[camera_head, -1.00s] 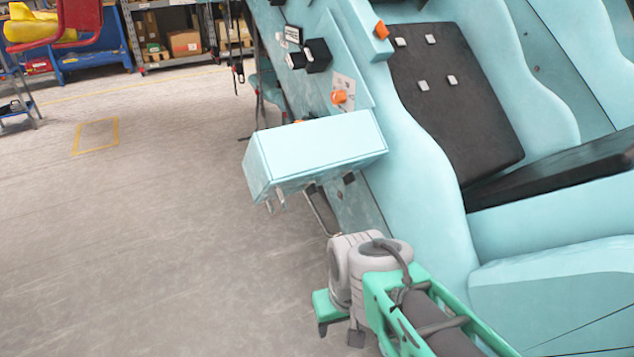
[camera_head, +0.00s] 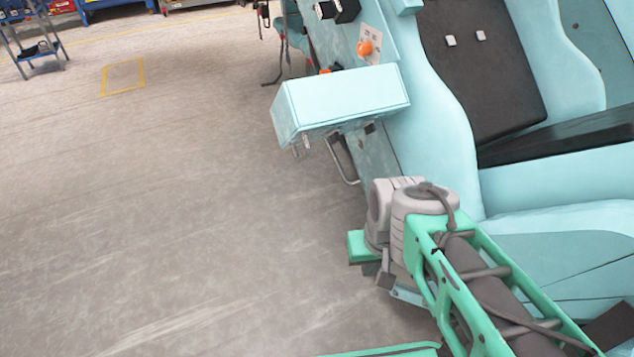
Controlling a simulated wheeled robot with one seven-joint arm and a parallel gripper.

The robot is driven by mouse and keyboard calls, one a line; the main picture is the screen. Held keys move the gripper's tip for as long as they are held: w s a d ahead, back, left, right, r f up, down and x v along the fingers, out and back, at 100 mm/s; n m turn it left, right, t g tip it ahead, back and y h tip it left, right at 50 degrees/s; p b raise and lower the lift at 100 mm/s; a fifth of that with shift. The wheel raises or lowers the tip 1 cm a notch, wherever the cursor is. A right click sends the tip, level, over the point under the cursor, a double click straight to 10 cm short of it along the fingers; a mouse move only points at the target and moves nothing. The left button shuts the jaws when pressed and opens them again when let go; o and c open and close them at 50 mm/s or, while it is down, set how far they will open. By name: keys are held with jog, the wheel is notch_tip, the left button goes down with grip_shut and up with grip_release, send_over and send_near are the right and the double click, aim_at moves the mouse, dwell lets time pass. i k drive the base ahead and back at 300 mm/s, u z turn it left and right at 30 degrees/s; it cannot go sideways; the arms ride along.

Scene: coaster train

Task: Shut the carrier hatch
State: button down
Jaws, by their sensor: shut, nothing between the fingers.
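A light blue box-shaped carrier (camera_head: 345,95) juts from the side of the light blue coaster car, upper centre. Its broad upper face and near face look flat and closed; I cannot tell which panel is the hatch or whether it stands ajar. Small metal fittings show under its lower edge. My arm, green with a grey wrist, comes in from the lower right. My gripper (camera_head: 376,272), a green block with small dark fingers, is below the carrier and apart from it. It is shut and empty. The fingers are small and partly hidden by the wrist.
The coaster car's seat (camera_head: 480,75) and blue body (camera_head: 560,230) fill the right side, close to my arm. A metal loop (camera_head: 343,160) hangs below the carrier. An orange knob (camera_head: 365,47) sits above it. The floor (camera_head: 170,220) at left is clear; a small cart (camera_head: 38,45) stands far left.

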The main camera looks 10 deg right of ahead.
aim_at(302, 111)
jog(key=k, duration=0.9)
jog(key=u, duration=1.3)
jog(key=i, duration=0.5)
jog(key=z, duration=0.1)
